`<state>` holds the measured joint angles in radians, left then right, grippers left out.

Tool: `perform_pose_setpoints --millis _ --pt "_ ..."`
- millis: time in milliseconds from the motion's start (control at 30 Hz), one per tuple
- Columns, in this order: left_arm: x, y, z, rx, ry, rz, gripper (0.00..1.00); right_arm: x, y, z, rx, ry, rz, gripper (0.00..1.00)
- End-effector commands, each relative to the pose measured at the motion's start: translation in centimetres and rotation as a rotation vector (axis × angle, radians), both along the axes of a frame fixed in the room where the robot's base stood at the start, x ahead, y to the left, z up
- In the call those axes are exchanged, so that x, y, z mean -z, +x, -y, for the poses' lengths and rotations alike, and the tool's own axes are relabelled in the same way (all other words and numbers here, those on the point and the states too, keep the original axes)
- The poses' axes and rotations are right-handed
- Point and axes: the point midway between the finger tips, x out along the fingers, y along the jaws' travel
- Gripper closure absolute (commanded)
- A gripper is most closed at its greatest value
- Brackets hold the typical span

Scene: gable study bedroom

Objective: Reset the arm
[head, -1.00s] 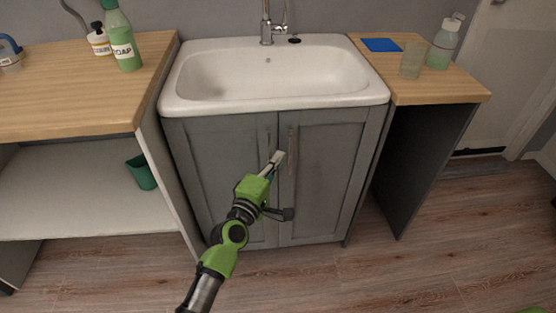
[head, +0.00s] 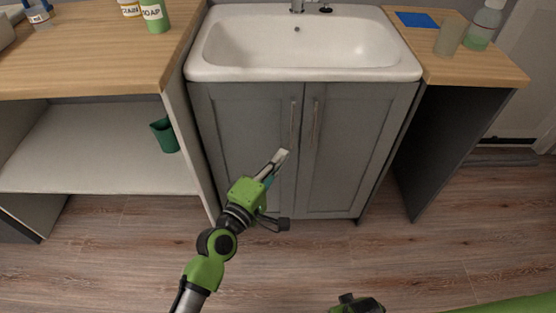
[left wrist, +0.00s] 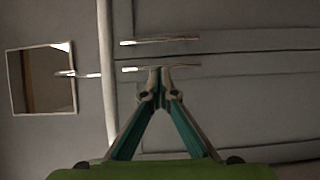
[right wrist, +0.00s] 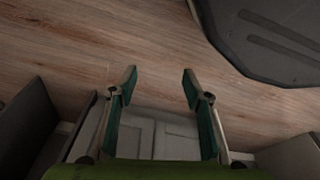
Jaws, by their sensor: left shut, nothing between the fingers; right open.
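My left gripper (head: 279,160) is shut and empty. In the head view it shows in front of the grey sink cabinet (head: 245,120), over its left door. In the left wrist view my left gripper (left wrist: 161,72) has its fingertips together, below the two cabinet handles in the picture. My right gripper (right wrist: 158,76) is open and empty in the right wrist view, with the wood floor and cabinet doors beyond it. In the head view only a small part of the right arm shows at the bottom edge; its fingers cannot be made out there.
A white sink (head: 300,50) tops the cabinet. A wooden counter (head: 90,60) with a green soap bottle (head: 154,14) is at left, a green cup (head: 165,135) below it. A side counter (head: 470,70) holds a glass (head: 449,38). The wood floor (head: 110,260) in front is clear.

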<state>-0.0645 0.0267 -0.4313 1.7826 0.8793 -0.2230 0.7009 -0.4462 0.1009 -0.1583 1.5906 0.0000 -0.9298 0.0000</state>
Motion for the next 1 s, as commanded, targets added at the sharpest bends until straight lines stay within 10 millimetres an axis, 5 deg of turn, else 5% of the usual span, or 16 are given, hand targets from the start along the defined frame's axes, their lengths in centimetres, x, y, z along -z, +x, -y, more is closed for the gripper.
perform_pose_setpoints --millis 367,567,800,1000 --pt "0.3 -1.4 -0.6 0.013 0.037 0.003 1.00 -0.6 0.3 0.0 0.001 0.001 0.004 0.55" --pt "3.9 -5.9 -1.9 0.131 0.388 0.016 1.00 -5.7 2.0 -0.3 0.004 0.004 0.032 0.55" --pt "10.9 -14.4 -9.7 0.341 1.005 -0.067 1.00 -14.8 3.0 -0.2 0.011 0.005 0.067 0.55" --pt "13.4 -19.7 -16.2 0.466 1.297 -0.182 1.00 -19.6 2.6 -0.1 0.015 0.006 0.084 0.55"
